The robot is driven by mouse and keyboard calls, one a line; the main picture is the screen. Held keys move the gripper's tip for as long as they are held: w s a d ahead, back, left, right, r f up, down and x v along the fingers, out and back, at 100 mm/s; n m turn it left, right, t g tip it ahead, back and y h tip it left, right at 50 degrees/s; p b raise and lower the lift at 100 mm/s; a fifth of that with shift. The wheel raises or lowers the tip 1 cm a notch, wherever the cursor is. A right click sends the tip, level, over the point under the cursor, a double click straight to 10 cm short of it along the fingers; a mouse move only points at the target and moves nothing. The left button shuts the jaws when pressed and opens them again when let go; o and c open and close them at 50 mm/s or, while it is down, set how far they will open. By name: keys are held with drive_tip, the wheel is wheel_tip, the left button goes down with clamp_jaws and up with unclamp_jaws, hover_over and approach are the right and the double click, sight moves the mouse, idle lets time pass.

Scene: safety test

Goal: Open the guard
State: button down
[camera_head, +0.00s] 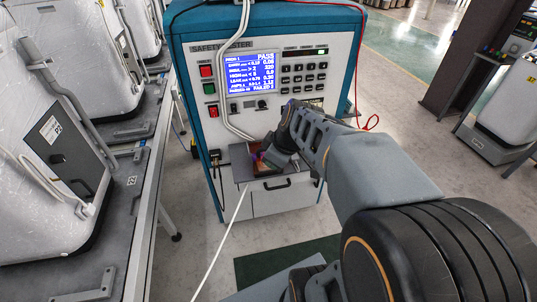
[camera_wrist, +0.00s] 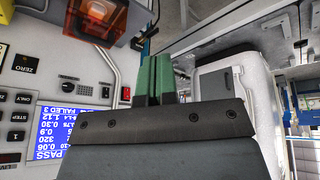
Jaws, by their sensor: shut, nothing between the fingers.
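A blue-and-white safety tester (camera_head: 180,60) stands in the middle of the head view, with a lit screen (camera_head: 251,74) reading PASS. Low on its front a grey shelf (camera_head: 241,169) carries a small reddish box, most likely the guard (camera_head: 253,147), partly hidden by my gripper (camera_head: 266,160). In the wrist view, which is upside down, the guard (camera_wrist: 97,18) is a translucent orange-red cover at the top. My green fingers (camera_wrist: 154,62) are together and empty, beside the cover and apart from it in that view. Whether the guard is fully closed is not clear.
White cables (camera_head: 238,120) hang down the tester's front, and a thin white cord (camera_head: 234,232) runs to the floor. A drawer handle (camera_head: 277,184) sits below the shelf. A bench with large white appliances (camera_head: 60,160) fills the left. Floor (camera_head: 395,50) is open behind, at right.

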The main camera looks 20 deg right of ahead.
drive_tip(key=w+d+f+n+t+y+b, duration=0.1)
drive_tip(key=w+d+f+n+t+b, duration=0.1)
drive_tip(key=w+d+n, duration=0.4)
drive_tip(key=w+f+p, duration=0.2)
drive_tip(key=w+f, duration=0.6)
drive_tip(key=f, duration=0.1)
drive_tip(key=shift+w+d+n, duration=0.3)
